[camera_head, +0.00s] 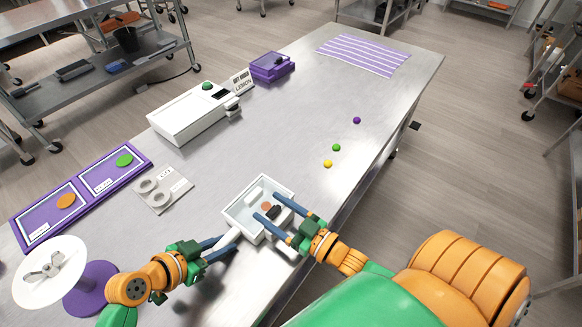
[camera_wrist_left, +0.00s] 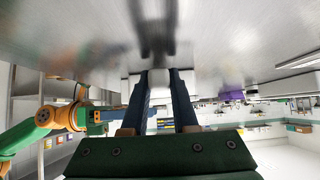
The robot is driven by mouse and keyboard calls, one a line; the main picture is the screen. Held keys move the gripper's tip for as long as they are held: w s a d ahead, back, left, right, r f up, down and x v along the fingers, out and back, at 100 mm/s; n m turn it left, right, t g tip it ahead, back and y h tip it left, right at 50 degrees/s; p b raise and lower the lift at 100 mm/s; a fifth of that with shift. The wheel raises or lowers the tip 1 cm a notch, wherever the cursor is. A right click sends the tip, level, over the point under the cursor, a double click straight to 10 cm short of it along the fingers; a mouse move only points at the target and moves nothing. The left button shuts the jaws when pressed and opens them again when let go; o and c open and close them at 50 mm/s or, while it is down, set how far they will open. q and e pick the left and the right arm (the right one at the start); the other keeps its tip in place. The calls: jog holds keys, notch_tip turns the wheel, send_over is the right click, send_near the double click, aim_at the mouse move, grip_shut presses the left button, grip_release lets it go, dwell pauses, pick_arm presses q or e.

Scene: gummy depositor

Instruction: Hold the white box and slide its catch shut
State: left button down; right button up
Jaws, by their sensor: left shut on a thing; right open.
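The white box (camera_head: 231,216) stands at the table's near edge, with a pale interior. A small dark piece (camera_head: 274,212) shows inside it, beside a brown-orange round spot; I cannot tell whether the dark piece is the catch. My left gripper (camera_head: 229,238) is shut on a white handle-like part at the box's near left corner. In the left wrist view, my left gripper (camera_wrist_left: 160,74) has a white part between its blue fingertips. My right gripper (camera_head: 265,206) is open, its two blue fingers reaching over the box from the right, on either side of the dark piece.
A white machine with a green button (camera_head: 207,87) and a purple device (camera_head: 271,66) stand farther back. Small coloured balls (camera_head: 336,147) lie right; the table's middle is clear.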

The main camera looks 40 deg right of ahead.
pick_arm(q)
jog(key=c, duration=0.6)
grip_release()
pick_arm(e)
jog(key=v, duration=1.2)
